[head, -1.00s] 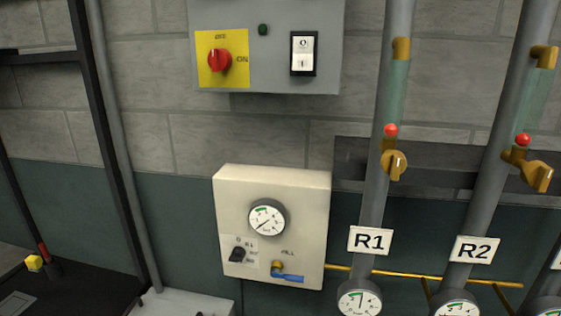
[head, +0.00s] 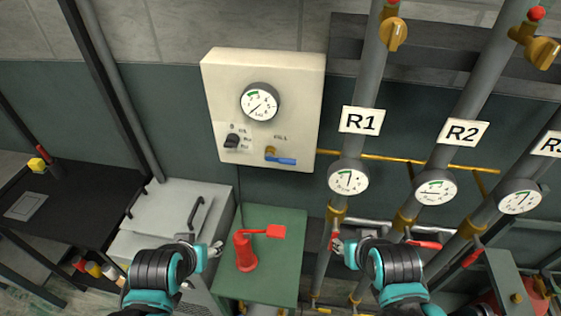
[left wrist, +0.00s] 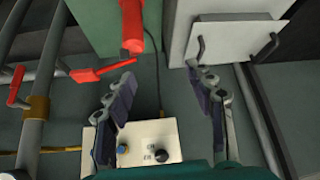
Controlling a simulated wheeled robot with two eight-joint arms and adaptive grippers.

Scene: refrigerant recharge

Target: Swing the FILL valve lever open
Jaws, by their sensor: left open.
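The FILL valve is on the lower right of a cream panel (head: 217,85) on the wall. It has a brass body (head: 270,152) and a blue lever (head: 283,161) that points right, nearly level. In the left wrist view the panel (left wrist: 95,135) appears upside down beyond the fingers, and the valve shows as a small blue spot (left wrist: 122,149). My left gripper (head: 217,248) is open and empty, below and left of the panel; its spread fingers (left wrist: 167,98) show in the left wrist view. My right gripper (head: 337,243) is below the R1 gauge; its finger state is unclear.
A red tool (head: 246,252) stands on a green cabinet (head: 290,225) between my grippers. A grey unit (head: 170,212) stands left. Pipes R1 (head: 361,121) and R2 (head: 463,132) rise right of the panel, with a brass line (head: 385,158) leading to them. The panel front is clear.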

